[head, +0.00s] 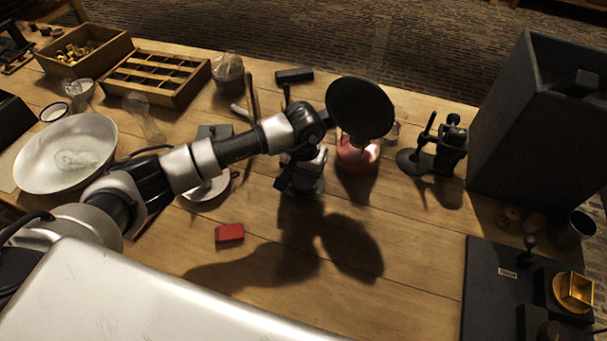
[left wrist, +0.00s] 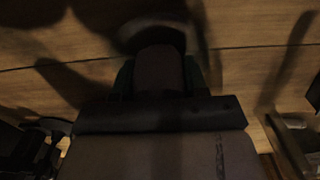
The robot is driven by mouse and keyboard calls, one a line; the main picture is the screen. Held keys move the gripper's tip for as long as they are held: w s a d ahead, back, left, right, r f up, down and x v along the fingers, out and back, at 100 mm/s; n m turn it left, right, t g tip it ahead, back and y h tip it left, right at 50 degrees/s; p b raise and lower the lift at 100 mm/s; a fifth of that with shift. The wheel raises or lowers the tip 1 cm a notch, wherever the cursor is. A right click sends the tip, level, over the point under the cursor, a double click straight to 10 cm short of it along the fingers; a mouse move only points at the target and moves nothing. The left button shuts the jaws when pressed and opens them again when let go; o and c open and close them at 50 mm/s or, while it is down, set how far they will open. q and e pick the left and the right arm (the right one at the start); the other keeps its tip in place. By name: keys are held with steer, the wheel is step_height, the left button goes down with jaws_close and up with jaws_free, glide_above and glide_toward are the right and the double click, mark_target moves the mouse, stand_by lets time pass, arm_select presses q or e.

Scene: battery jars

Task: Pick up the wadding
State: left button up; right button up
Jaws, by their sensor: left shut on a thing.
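My left gripper (head: 300,186) is low over the middle of the table in the head view, at the end of my downturned wrist. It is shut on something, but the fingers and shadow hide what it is. In the left wrist view a dark, rounded shape (left wrist: 158,70) sits in the middle, with dark greenish edges on both sides; I cannot tell whether it is wadding. A pale, crumpled translucent clump (head: 75,159) lies in the wide white bowl (head: 38,178) at the left; I cannot tell whether that is wadding. My right gripper is not in view.
A red block (head: 229,232) lies left of my gripper. A red round-based thing (head: 357,156) stands right of it, below a black disc (head: 360,107). A white dish (head: 207,188) is to the left. A large black box (head: 535,125) stands far right. The front middle is clear.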

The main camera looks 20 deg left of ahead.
arm_select(q)
steer(key=shift+r, duration=0.4)
step_height(320, 180, up, 3)
steer(key=shift+w+f+b, duration=0.1)
steer(key=shift+f+b, duration=0.1)
steer(key=shift+b, duration=0.25)
steer(key=s+d+r+b, duration=0.2)
steer(key=s+d+r, duration=0.3)
steer(key=d, duration=0.5)
step_height(320, 180, up, 2)
steer(key=shift+d+r, duration=0.2)
steer(key=shift+d, duration=0.1)
